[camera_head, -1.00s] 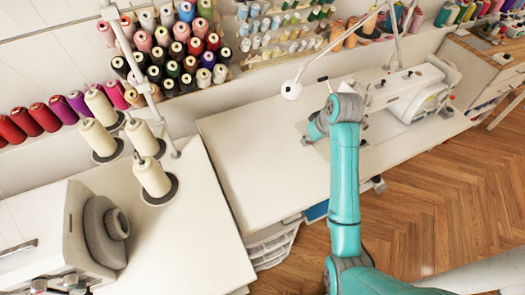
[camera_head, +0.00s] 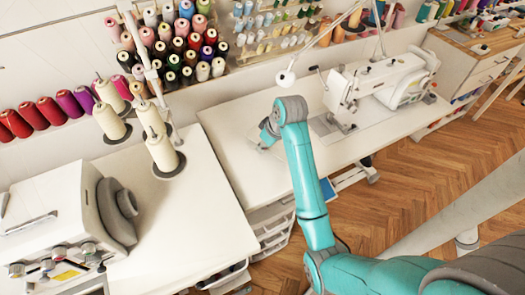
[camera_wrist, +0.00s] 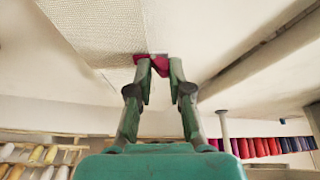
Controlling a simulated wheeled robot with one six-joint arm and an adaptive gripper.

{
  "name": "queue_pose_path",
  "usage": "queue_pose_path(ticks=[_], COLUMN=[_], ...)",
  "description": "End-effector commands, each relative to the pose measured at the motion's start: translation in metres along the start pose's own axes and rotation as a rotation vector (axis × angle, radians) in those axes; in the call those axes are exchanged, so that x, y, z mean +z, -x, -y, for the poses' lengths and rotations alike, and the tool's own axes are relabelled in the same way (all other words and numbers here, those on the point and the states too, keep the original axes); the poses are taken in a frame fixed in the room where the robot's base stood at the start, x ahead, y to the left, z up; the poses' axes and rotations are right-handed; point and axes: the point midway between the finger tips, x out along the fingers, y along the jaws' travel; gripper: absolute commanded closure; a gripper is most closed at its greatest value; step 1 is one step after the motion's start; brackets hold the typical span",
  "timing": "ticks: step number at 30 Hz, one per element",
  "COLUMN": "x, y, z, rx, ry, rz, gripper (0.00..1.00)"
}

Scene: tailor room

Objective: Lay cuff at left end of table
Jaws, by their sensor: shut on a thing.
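In the wrist view, my gripper (camera_wrist: 153,64) has its fingertips brought together, with red pads at the tips. They are shut on the edge of a cream woven cloth, the cuff (camera_wrist: 100,38), which spreads up and left from the tips. In the head view, my gripper (camera_head: 263,147) is low over the left part of the white sewing table (camera_head: 229,131), mostly hidden by my arm. I cannot make out the cuff in the head view, nor tell whether it touches the table.
A sewing machine (camera_head: 375,85) stands on the table's right part. A lamp (camera_head: 285,79) hangs behind my arm. A second table at left carries cream thread cones (camera_head: 162,152) and a grey-white machine (camera_head: 65,215). The sewing table's left end is clear.

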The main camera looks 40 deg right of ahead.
Motion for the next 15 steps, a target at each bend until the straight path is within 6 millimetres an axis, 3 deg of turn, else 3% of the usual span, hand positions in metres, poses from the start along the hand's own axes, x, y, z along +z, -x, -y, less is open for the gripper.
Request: queue_pose_path(ticks=[10, 15], x=[0.014, 0.015], y=[-0.033, -0.035], z=[0.000, 0.000], rx=[-0.001, 0.001], ry=[0.000, 0.001], rz=[0.002, -0.001], gripper=[1.00, 1.00])
